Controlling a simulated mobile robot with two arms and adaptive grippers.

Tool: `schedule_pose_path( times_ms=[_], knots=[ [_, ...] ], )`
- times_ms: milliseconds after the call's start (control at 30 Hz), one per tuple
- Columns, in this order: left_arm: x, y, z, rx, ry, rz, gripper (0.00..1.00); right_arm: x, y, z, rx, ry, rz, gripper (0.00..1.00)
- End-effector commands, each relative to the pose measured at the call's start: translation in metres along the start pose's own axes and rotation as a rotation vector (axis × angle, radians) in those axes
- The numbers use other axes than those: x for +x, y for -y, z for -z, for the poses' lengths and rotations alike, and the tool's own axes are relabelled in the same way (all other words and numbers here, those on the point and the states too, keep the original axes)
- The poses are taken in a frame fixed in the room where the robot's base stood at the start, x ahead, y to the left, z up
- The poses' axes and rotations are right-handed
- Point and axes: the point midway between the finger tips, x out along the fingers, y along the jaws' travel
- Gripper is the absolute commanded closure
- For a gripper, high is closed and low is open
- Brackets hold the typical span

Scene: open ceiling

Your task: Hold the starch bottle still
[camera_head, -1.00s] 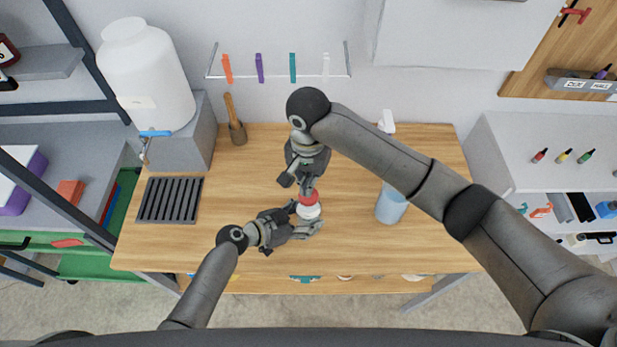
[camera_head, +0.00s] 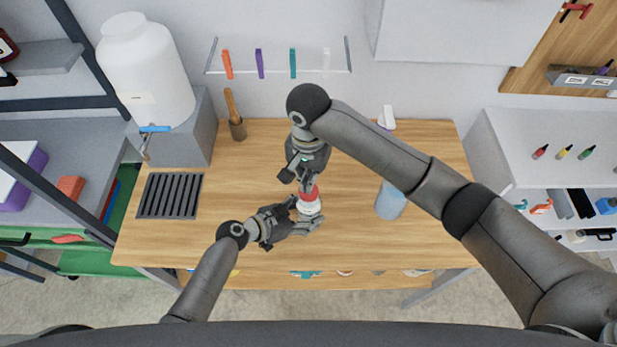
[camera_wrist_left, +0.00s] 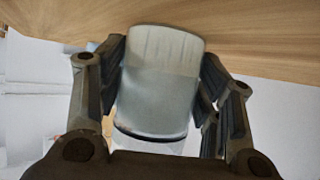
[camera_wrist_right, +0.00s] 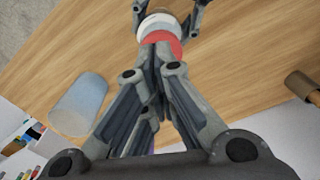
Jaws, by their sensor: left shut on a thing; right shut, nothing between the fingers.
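The starch bottle, white with a red cap (camera_head: 309,206), stands upright on the wooden table in the head view. My left gripper (camera_head: 306,214) is shut around its lower body from the left side. In the left wrist view the pale bottle body (camera_wrist_left: 158,85) fills the space between the fingers. My right gripper (camera_head: 306,184) is above the bottle, shut and empty, its fingertips close to the red cap. In the right wrist view the red cap (camera_wrist_right: 168,47) is just beyond my right gripper's closed fingertips (camera_wrist_right: 158,50); I cannot tell whether they touch.
A pale blue cup (camera_head: 390,202) stands on the table (camera_head: 250,170) to the right. A dark slotted rack (camera_head: 170,196) lies at the left. A brown pot with a wooden handle (camera_head: 237,130) is at the back. A large white tank (camera_head: 146,75) stands at the back left.

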Motion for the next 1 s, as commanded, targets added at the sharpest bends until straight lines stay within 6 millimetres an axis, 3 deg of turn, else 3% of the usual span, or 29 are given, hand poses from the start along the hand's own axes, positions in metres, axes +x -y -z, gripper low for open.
schedule_pose_path(
  times_ms=[700,1000],
  knots=[
    [0.000,0.000,0.000,-0.001,0.001,0.002,0.53,-0.045,0.001,0.000,-0.001,-0.003,0.004,1.00],
    [0.000,0.001,0.000,-0.001,0.001,0.002,0.53,-0.052,0.001,0.000,-0.001,-0.002,0.003,1.00]
  ],
)
